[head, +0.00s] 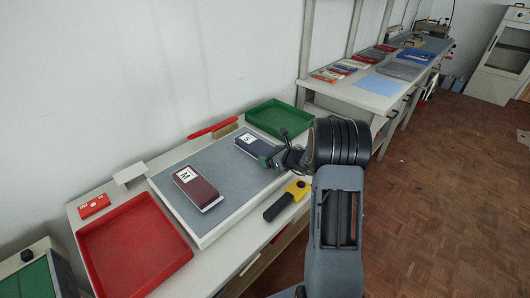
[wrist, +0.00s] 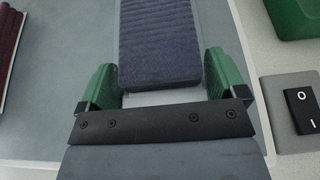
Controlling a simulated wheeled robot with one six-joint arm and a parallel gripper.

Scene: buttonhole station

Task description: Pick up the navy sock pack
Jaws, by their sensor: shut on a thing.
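The navy sock pack (head: 258,149), with a white label marked S, is at the far end of the grey-topped board (head: 220,165) in the head view. In the wrist view the navy ribbed pack (wrist: 160,45) reaches down between the two green fingers of my gripper (wrist: 162,85). The fingers are shut on its sides near its near end. In the head view my gripper (head: 270,160) is at the pack's right end, partly hidden by my wrist. I cannot tell whether the pack is clear of the board.
A maroon pack (head: 197,188) marked M lies on the board. A red tray (head: 133,250) stands at the near left, a green tray (head: 280,118) behind. A yellow-and-black tool (head: 287,200) lies at the right edge. A switch (wrist: 302,110) is right of my gripper.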

